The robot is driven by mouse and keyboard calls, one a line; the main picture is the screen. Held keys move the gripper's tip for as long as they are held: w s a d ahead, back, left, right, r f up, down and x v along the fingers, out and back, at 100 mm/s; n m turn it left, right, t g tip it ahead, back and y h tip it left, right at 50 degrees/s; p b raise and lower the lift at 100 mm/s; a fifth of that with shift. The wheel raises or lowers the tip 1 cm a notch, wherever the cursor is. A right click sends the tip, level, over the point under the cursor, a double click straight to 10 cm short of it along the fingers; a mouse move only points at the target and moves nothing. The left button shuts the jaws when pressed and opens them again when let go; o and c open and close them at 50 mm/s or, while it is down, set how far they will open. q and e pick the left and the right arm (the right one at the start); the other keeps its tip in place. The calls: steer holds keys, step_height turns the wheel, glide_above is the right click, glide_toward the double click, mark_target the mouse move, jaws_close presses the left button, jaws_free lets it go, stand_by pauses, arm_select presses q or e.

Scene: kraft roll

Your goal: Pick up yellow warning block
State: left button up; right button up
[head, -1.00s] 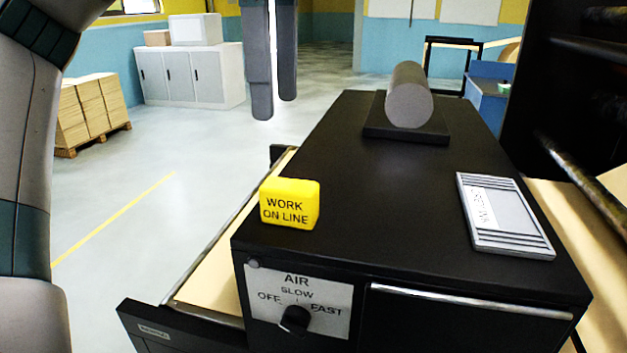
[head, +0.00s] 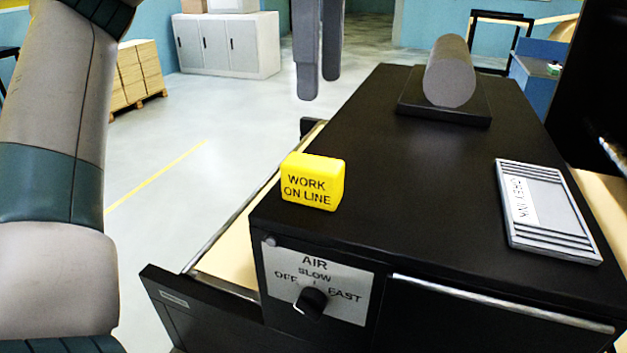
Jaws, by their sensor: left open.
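The yellow warning block (head: 312,182), lettered "WORK ON LINE", sits on the black cabinet top (head: 400,170) near its front left corner. My left gripper (head: 319,85) hangs with its two grey fingers pointing down, beyond and above the block at the top of the head view. Its fingers are apart and nothing shows between them. It does not touch the block. My right gripper is not in the head view.
A grey cylinder (head: 450,72) on a dark base stands at the back of the cabinet top. A grey labelled plate (head: 545,210) lies at its right. An AIR knob (head: 310,302) is on the front face. The top's middle is clear.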

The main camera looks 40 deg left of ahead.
arm_select(q)
glide_above(311, 161)
steer(key=f, duration=0.7)
steer(key=shift+w+d+f, duration=0.25)
steer(key=shift+d+f, duration=0.15)
steer(key=shift+f, duration=0.35)
steer(key=shift+f+p, duration=0.35)
steer(key=shift+f, duration=0.5)
steer(key=shift+s+a+f+p, duration=0.1)
steer(key=shift+a+f+p, duration=0.05)
steer(key=shift+f+p, duration=0.45)
steer(key=f+p, duration=0.1)
steer(key=f, duration=0.1)
steer(key=shift+s+a+f+p, duration=0.2)
steer(key=shift+f+p, duration=0.15)
steer(key=shift+p, duration=0.05)
steer(key=shift+f, duration=0.65)
